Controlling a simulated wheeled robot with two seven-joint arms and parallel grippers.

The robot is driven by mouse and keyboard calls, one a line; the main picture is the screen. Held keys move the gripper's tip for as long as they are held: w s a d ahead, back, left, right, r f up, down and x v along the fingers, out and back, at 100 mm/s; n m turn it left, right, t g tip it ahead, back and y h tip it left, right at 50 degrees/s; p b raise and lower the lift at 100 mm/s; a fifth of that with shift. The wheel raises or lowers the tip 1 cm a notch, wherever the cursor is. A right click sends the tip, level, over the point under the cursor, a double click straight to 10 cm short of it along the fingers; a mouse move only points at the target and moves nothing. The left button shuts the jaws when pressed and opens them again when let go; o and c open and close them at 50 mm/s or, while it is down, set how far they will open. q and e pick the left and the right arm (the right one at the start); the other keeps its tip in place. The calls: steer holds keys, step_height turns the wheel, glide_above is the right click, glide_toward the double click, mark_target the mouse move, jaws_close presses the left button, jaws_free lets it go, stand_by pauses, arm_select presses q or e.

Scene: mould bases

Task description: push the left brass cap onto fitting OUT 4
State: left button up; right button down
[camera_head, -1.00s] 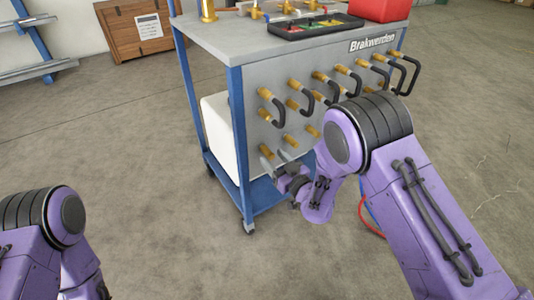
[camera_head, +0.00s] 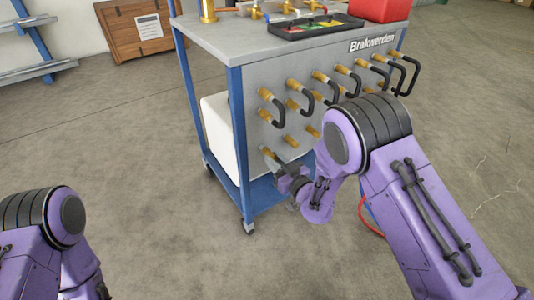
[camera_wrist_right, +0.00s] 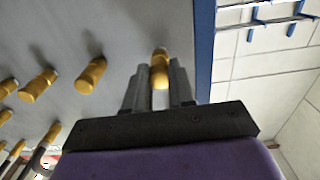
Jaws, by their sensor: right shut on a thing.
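My right gripper (camera_head: 274,160) is low at the left end of the trolley's front panel. In the right wrist view its two fingers (camera_wrist_right: 160,82) are shut on a brass cap (camera_wrist_right: 160,77), a short yellow cylinder in line with them. The far end of this brass piece is at or very near the grey panel; whether a separate fitting sits behind it I cannot tell. Brass also shows just beyond the fingers in the head view (camera_head: 268,153). No OUT 4 label is readable. My left arm enters at the left, but its gripper is out of view.
Several bare brass fittings (camera_head: 291,141) stick out beside the gripper. Above them is a row of brass fittings with black curved hoses (camera_head: 279,112). A blue trolley leg (camera_head: 240,145) stands close to the left. A black tray (camera_head: 290,30) and a red box lie on top.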

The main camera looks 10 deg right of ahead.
steer(key=shift+v, duration=1.9)
steer(key=shift+s, duration=0.1)
steer(key=shift+b+v, duration=0.4)
steer(key=shift+v, duration=2.55)
steer(key=shift+r, duration=0.1)
